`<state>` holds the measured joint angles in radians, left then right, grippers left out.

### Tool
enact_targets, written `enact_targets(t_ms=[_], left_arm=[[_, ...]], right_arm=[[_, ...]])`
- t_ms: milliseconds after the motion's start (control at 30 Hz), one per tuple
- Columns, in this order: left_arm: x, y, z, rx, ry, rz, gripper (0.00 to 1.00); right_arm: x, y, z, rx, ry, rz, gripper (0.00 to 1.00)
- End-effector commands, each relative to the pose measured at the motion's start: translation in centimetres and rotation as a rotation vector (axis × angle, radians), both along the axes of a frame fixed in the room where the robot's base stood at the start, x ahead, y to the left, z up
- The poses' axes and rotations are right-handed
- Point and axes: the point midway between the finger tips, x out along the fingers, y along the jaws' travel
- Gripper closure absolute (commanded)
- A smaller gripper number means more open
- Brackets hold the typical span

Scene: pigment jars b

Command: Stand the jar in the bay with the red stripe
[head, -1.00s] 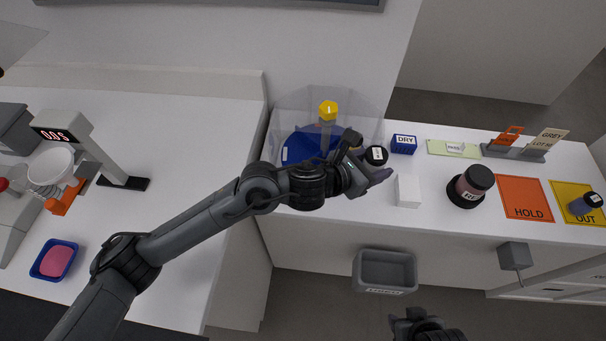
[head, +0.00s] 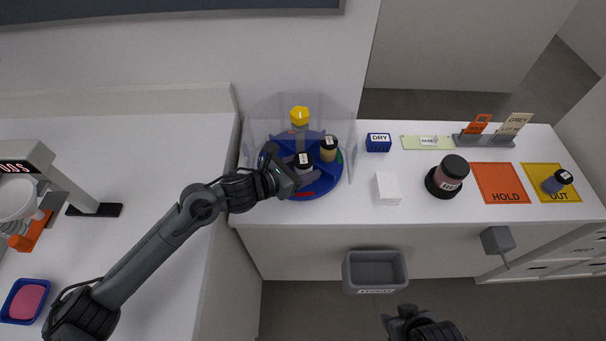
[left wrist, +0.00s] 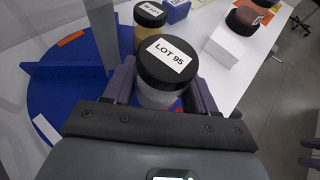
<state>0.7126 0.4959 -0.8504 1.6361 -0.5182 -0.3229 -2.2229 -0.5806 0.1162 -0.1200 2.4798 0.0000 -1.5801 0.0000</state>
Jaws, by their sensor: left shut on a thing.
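My left gripper (head: 293,177) is shut on a jar with a black lid (head: 303,159). In the left wrist view the jar (left wrist: 162,75) has a clear body and a white "LOT 95" label on its lid, with a finger (left wrist: 200,97) on either side. The jar is over the front of a round blue carousel (head: 327,185) with dividers. A red stripe (head: 305,195) shows at the carousel's front edge, just below the jar. I cannot tell whether the jar touches the carousel floor. My right gripper (head: 404,318) is low at the bottom, its jaws unclear.
A yellow-bodied jar (head: 328,149) stands in the carousel, right of the held jar. A yellow knob (head: 299,115) tops the centre post, and a clear shield (head: 262,125) surrounds the back. A white box (head: 387,188) and a dark-lidded pink jar (head: 449,174) stand to the right.

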Motion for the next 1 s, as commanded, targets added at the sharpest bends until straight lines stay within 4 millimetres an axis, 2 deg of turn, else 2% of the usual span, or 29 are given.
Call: enact_targets(t_ms=[100,200,667,700,733,767,1000], left_arm=[[-0.1,-0.1,-1.8,-0.001,0.004,0.0,0.75],[0.0,-0.1,-2.8,-0.001,0.002,0.0,0.75],[0.0,0.0,-3.4,0.0,-0.001,0.0,0.75],[0.0,0.0,-3.3,0.001,-0.001,0.0,0.41],[0.0,0.0,-3.3,0.001,-0.001,0.0,0.36],[0.0,0.0,-3.3,0.001,-0.001,0.0,0.33],[0.0,-0.1,-3.2,0.001,-0.001,0.0,0.33]], right_arm=[[0.0,0.0,-0.3,0.001,0.0,-0.001,0.57],[0.0,0.0,-0.4,0.001,0.0,-0.001,0.57],[0.0,-0.1,-1.0,-0.004,-0.001,0.003,0.57],[0.0,-0.1,-0.9,-0.005,-0.001,0.004,0.57],[0.0,-0.1,-0.9,-0.007,0.0,0.004,0.57],[0.0,-0.2,-0.9,-0.007,0.0,0.005,0.57],[0.0,-0.2,-0.8,-0.008,0.0,0.005,0.57]])
